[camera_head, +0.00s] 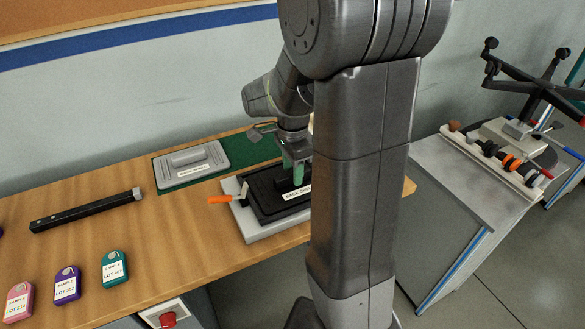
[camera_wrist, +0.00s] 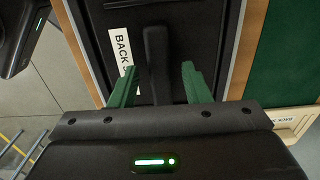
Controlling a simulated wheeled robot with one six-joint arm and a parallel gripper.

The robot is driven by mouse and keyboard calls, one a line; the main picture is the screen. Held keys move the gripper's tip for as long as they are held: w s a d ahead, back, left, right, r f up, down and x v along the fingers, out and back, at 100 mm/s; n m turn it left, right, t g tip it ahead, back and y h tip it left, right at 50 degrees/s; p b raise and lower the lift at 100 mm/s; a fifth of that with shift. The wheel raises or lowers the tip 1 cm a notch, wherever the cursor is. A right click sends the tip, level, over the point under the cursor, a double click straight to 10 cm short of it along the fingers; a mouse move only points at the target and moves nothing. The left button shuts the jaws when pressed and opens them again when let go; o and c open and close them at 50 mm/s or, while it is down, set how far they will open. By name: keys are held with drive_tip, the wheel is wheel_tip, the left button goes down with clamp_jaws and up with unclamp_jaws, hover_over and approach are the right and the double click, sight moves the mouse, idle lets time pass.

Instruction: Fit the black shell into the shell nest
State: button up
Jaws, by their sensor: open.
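The black shell (camera_head: 265,192), with a white label starting "BACK", lies on the pale grey shell nest (camera_head: 256,231) at the right part of the table. I cannot tell whether it sits fully down in the nest. In the wrist view the shell (camera_wrist: 187,25) has a raised black handle bar (camera_wrist: 157,50). My gripper (camera_head: 296,172) is low over the shell. Its green fingers (camera_wrist: 159,67) are open, one on each side of the handle, with gaps visible. My arm hides the nest's right side.
An orange-handled clamp (camera_head: 220,199) stands at the nest's left edge. A grey handled plate (camera_head: 191,162) lies on a green mat (camera_head: 245,151) behind. A black bar (camera_head: 85,211) and several coloured sample tags (camera_head: 115,268) lie left. A red button (camera_head: 168,319) is at the front edge.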

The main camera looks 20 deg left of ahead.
sight(292, 172)
wheel_tip(292, 172, up, 12)
idle(0.4)
drive_tip(key=shift+f, duration=4.5)
drive_tip(key=shift+f, duration=0.1)
